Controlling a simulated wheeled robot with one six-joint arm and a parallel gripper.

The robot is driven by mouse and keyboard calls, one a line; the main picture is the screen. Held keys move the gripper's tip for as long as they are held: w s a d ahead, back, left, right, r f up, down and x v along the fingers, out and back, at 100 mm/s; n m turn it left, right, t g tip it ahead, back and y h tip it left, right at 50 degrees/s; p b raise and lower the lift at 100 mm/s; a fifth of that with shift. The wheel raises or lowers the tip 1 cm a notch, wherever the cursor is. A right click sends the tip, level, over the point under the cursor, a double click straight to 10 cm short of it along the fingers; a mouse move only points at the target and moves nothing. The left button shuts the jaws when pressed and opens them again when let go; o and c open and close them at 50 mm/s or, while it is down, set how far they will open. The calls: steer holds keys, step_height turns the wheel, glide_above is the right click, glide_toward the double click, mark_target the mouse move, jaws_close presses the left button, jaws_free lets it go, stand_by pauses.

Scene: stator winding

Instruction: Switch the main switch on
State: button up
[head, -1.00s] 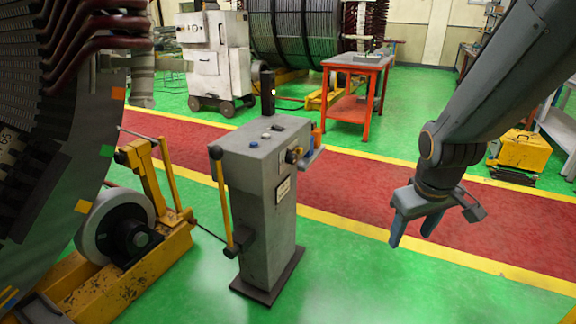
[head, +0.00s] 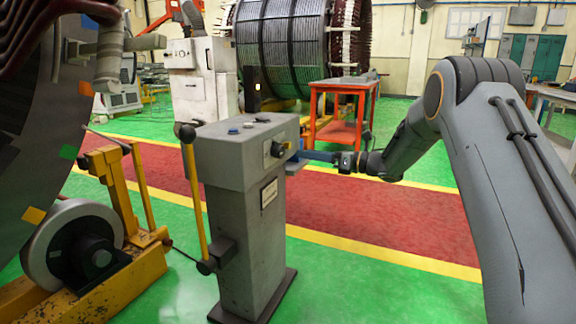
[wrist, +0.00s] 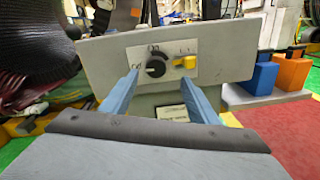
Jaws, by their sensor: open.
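The main switch (wrist: 156,67) is a round black knob on a white plate on the side of the grey pedestal's head, with "On" printed above it and other lettering to its left. In the head view the switch (head: 276,149) shows on the pedestal's right face. The knob's pointer direction is too small to tell. My gripper (wrist: 160,90) is open, with its two blue fingers either side of the knob in the wrist view, reaching toward the panel. In the head view my gripper (head: 308,156) is right of the panel. Whether the fingers touch anything cannot be told.
A yellow lever (wrist: 184,62) sits right of the knob. Blue and orange blocks (wrist: 291,72) stand on a side shelf. The grey pedestal (head: 250,210) carries a yellow-handled lever (head: 193,200) on its left. A red table (head: 340,110) stands behind.

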mark_target(283, 152)
steer(key=shift+n+g, duration=0.3)
steer(key=shift+n, duration=0.2)
steer(key=x, duration=0.5)
steer(key=b+x, duration=0.1)
steer(key=x, duration=0.2)
steer(key=shift+s+a+f, duration=0.1)
steer(key=shift+s, duration=0.15)
steer(key=c, duration=1.1)
